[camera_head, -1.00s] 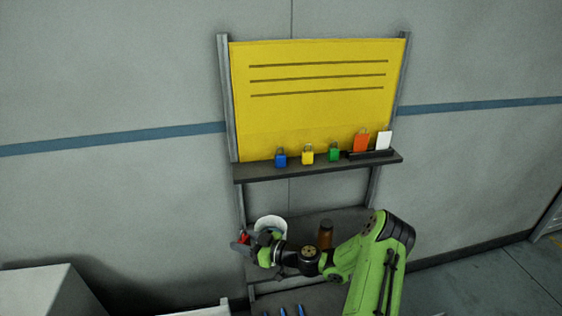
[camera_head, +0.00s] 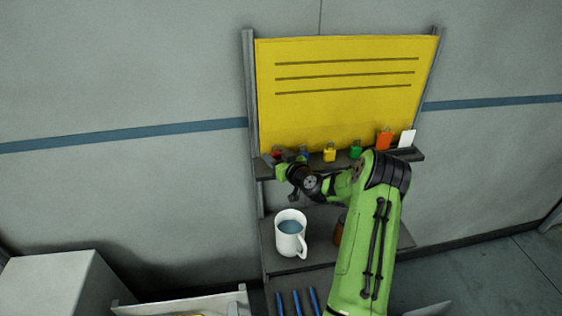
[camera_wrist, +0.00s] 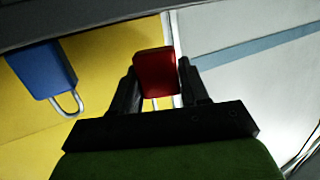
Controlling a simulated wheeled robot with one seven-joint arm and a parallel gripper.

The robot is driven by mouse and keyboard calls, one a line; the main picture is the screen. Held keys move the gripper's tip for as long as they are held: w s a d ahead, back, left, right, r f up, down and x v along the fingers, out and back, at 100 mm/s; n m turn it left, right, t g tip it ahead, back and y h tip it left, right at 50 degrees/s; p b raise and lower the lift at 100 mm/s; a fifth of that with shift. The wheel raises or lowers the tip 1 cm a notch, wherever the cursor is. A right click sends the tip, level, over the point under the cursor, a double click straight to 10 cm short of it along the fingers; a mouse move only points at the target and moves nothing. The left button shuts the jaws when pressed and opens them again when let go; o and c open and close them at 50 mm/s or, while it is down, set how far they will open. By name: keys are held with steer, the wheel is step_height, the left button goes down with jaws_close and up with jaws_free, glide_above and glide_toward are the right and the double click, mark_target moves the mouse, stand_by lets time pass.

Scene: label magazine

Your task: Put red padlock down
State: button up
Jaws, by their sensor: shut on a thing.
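The red padlock (camera_wrist: 155,72) is between the fingers of my gripper (camera_wrist: 157,85), which is shut on it. In the head view the red padlock (camera_head: 278,151) shows small at the left end of the upper shelf (camera_head: 264,171), with my gripper (camera_head: 275,159) beside it. The blue padlock (camera_head: 303,154) is just right of it, partly hidden by my arm; in the wrist view the blue padlock (camera_wrist: 42,70) is at upper left, apart from the red one. I cannot tell whether the red padlock touches the shelf.
A yellow padlock (camera_head: 329,153), a green padlock (camera_head: 355,150), an orange tag (camera_head: 384,138) and a white card (camera_head: 407,139) stand farther right along the shelf. The yellow board (camera_head: 340,110) is behind. A white mug (camera_head: 290,240) and a partly hidden brown bottle (camera_head: 338,232) stand below.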

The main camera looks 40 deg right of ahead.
steer(key=shift+f, duration=1.35)
steer(key=shift+a+f, duration=0.1)
steer(key=shift+f, duration=0.05)
steer(key=o, duration=1.1)
